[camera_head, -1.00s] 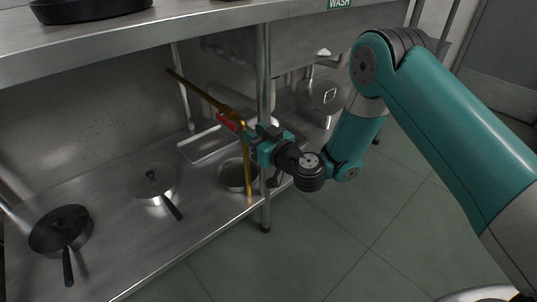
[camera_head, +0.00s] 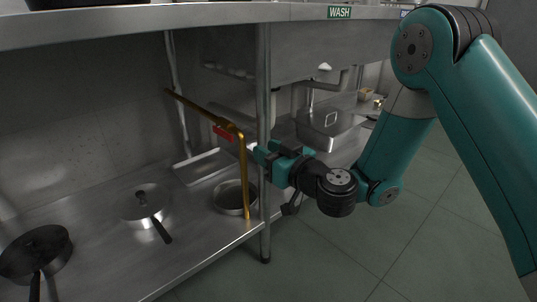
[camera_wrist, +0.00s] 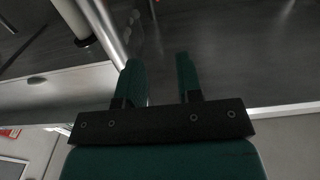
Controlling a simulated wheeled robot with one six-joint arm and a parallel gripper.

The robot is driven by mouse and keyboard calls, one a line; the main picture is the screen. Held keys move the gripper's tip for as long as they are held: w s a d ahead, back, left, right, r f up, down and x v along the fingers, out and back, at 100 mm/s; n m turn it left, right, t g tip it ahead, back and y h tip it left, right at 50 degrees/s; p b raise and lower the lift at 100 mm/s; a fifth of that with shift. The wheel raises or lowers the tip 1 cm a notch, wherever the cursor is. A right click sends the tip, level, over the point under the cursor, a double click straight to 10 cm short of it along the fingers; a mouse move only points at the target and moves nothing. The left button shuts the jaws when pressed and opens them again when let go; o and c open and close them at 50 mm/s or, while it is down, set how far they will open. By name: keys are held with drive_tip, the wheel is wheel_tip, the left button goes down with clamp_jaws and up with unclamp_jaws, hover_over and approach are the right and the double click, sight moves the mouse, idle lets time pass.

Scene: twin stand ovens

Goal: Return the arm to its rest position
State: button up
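My teal and black gripper (camera_head: 262,153) is at the front of the lower shelf, just right of a brass pipe (camera_head: 243,175) with a red valve handle (camera_head: 224,132). In the head view it is apart from the red handle and close to the steel table leg. In the wrist view the two fingers of my gripper (camera_wrist: 160,75) stand apart with nothing between them. My arm reaches in from the right.
The lower steel shelf (camera_head: 195,250) holds a black pan (camera_head: 35,250), a lidded pan (camera_head: 143,203), a round pot (camera_head: 232,196) and a shallow tray (camera_head: 205,166). A table leg (camera_head: 264,90) stands close by. Floor (camera_head: 330,260) in front is clear.

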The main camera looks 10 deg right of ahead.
drive_tip(key=s+a+r+n+g+y+p, duration=0.3)
drive_tip(key=s+a+r+n+g+p, duration=0.15)
drive_tip(key=s+r+g, duration=0.7)
drive_tip(key=s+d+r+m+g+h+p, duration=0.2)
drive_tip(key=s+d+m+g+h+p, duration=0.15)
drive_tip(key=s+d+h, duration=0.85)
drive_tip(key=s+r+y+p, duration=0.1)
drive_tip(key=s+r+p, duration=0.1)
drive_tip(key=r+p, duration=1.6)
drive_tip(key=s+d+r+m+y+p, duration=0.1)
drive_tip(key=s+r+p, duration=0.2)
drive_tip(key=r+p, duration=1.6)
drive_tip(key=shift+s+d+y, duration=0.2)
drive_tip(key=shift+s+y, duration=0.15)
drive_tip(key=shift+y, duration=0.05)
